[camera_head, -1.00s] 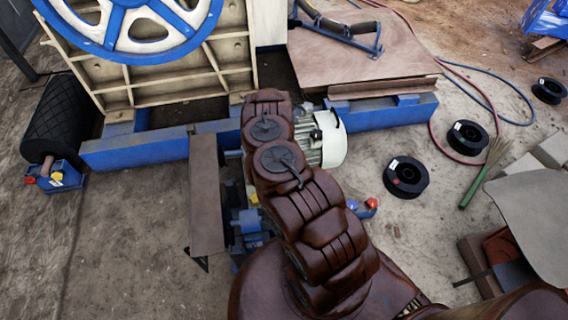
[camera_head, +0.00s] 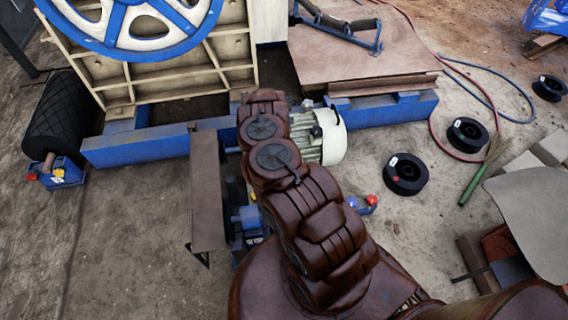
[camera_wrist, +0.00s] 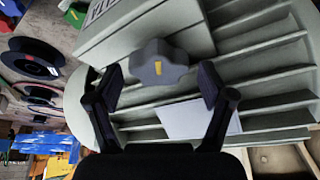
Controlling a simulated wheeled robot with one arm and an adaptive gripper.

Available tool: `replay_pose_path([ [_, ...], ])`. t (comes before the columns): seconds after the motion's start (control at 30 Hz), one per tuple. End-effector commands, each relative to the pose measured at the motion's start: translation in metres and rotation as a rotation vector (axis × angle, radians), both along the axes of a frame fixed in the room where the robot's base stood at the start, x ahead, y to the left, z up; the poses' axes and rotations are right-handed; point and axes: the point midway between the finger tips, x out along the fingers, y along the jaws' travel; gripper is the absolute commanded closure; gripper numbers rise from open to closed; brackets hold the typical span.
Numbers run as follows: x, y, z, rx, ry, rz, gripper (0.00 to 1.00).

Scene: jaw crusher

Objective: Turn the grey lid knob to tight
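The grey lid knob (camera_wrist: 158,65) is a lobed dial with a yellow mark, in the middle of the wrist view. It sits on the pale lid (camera_wrist: 140,40) of a finned grey motor housing (camera_wrist: 260,55). My gripper (camera_wrist: 160,82) is open, with one dark finger to the left and one to the right of the knob. Gaps show between the knob and both fingers; whether the tips reach its depth I cannot tell. In the head view the motor (camera_head: 325,135) shows beside my brown arm, which hides the knob and my gripper.
A blue frame (camera_head: 135,147) carries a large blue wheel (camera_head: 145,50) at the back left. A narrow brown plate (camera_head: 207,190) stands left of my arm. Black spools (camera_head: 405,174) and hoses lie on the floor at right. Bare floor lies at left.

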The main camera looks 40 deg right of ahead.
Motion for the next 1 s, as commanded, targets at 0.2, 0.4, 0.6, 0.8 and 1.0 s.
replay_pose_path([
  [0.2,0.000,0.000,0.000,0.000,0.000,0.000,0.18],
  [0.4,-0.001,0.001,0.004,0.001,0.001,0.000,0.18],
  [0.6,-0.004,0.007,0.019,0.002,0.000,-0.001,0.18],
  [0.8,-0.008,0.013,0.037,0.002,-0.001,-0.002,0.18],
  [1.0,-0.012,0.019,0.055,0.004,-0.002,-0.003,0.18],
])
